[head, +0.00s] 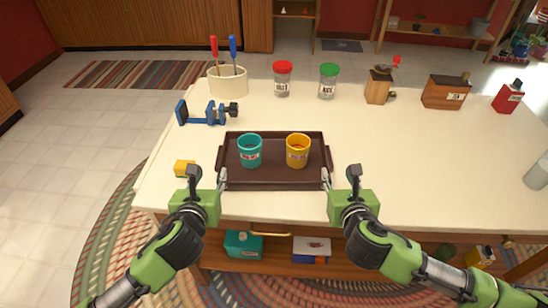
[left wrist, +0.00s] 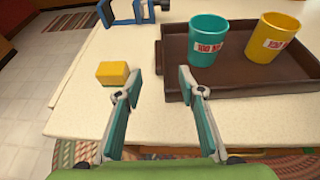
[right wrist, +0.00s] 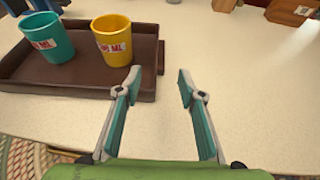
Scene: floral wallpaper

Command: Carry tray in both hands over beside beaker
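The dark brown tray (head: 275,180) lies flat near the front edge of the white table. It carries a teal cup (head: 250,151) and a yellow cup (head: 297,151), both upright. My left gripper (head: 208,174) is open and empty at the tray's front left corner; its right finger is close to the tray in the left wrist view (left wrist: 157,78). My right gripper (head: 340,174) is open and empty at the front right corner, as the right wrist view (right wrist: 159,78) also shows. Contact is unclear. A pale translucent vessel (head: 538,174), likely the beaker, stands at the right edge.
A yellow block (head: 183,168) lies left of my left gripper. Jars (head: 282,80), wooden boxes (head: 445,92) and a red can (head: 507,97) line the back. The table right of the tray is clear.

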